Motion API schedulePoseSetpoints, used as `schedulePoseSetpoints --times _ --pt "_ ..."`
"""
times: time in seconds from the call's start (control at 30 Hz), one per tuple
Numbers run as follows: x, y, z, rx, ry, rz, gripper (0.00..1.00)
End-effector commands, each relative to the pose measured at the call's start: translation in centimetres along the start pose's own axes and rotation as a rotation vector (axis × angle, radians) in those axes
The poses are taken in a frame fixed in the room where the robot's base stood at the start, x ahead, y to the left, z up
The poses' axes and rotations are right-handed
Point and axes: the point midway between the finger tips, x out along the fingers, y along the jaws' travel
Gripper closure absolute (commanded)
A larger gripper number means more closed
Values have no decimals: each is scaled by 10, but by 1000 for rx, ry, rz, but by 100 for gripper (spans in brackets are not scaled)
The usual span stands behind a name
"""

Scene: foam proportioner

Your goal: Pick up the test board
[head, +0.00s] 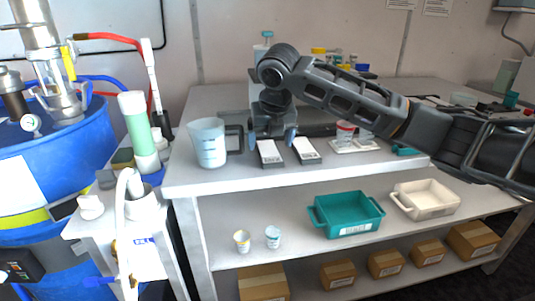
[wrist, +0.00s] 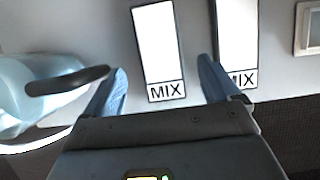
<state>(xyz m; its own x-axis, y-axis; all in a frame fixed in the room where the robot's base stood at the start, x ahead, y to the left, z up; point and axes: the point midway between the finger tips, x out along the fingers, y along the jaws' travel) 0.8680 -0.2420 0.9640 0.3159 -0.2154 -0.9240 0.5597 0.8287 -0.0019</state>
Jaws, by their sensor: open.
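Two flat white boards with dark edges, each marked MIX, lie side by side near the front edge of the worktop; I cannot tell which is the test board. The left board (head: 270,153) also shows in the wrist view (wrist: 159,45), between my fingers. The right board (head: 306,150) lies just right of my right finger in the wrist view (wrist: 237,40), which covers part of its lettering. My gripper (head: 271,138) is open and empty, its blue fingertips (wrist: 162,65) on either side of the left board. Contact with the worktop is unclear.
A translucent jug (head: 207,143) stands close left, its dark handle (wrist: 66,80) beside my left finger. Cups (head: 345,133) on white pads stand right. The worktop's front edge (head: 300,181) is near. A teal tray (head: 346,214) and a cream tray (head: 425,199) sit on the shelf below.

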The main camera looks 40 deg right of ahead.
Motion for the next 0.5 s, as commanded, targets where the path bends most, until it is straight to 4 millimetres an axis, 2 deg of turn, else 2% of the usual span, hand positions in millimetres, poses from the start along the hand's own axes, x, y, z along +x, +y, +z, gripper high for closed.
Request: schedulePoseSetpoints --times 0.2,0.5 --pt "29 0 2 1 2 1 11" --pt "35 0 3 0 0 2 11"
